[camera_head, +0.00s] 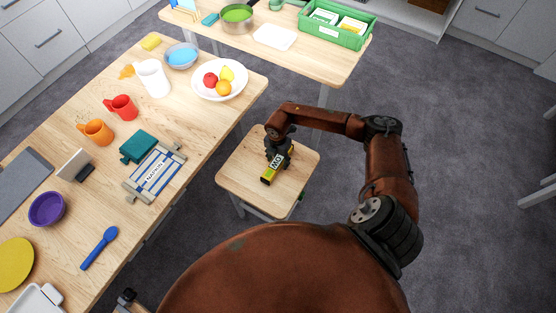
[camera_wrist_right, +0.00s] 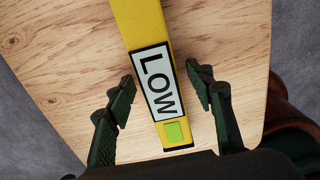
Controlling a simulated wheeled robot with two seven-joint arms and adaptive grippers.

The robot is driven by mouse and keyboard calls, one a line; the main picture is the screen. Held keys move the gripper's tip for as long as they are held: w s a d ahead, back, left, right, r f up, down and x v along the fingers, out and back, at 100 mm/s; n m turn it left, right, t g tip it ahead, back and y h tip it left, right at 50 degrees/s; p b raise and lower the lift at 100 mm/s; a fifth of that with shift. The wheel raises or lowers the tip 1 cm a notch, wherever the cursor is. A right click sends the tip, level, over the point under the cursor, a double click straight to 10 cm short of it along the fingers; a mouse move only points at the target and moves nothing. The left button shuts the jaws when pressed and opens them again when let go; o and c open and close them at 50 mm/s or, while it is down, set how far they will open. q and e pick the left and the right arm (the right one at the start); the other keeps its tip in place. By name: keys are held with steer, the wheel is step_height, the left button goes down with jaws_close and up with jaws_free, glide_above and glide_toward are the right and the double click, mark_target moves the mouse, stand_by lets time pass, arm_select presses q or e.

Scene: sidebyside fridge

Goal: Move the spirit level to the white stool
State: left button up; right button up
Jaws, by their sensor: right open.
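The spirit level (camera_head: 269,177) is a yellow bar with a pale label reading LOW. It lies flat on the wooden top of a stool (camera_head: 236,178) with pale legs. In the right wrist view the spirit level (camera_wrist_right: 146,25) runs up the picture, with a green patch near its close end. My right gripper (camera_head: 279,155) is over it, pointing down. In the right wrist view my right gripper (camera_wrist_right: 160,78) is open, one finger on each side of the bar, with visible gaps. My left gripper is not in view. No stool with a white top shows.
A long wooden table (camera_head: 205,130) to the left holds a fruit plate (camera_head: 205,91), cups, a purple bowl (camera_head: 47,209) and a blue spoon (camera_head: 99,248). Another table behind holds a green crate (camera_head: 338,22). The grey floor (camera_head: 460,130) at right is clear; pale frame pieces (camera_head: 538,197) show at the edge.

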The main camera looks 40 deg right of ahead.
mark_target(278, 160)
step_height(278, 160, up, 12)
steer(key=p, duration=0.2)
steer(key=shift+r, duration=0.2)
stand_by(0.4)
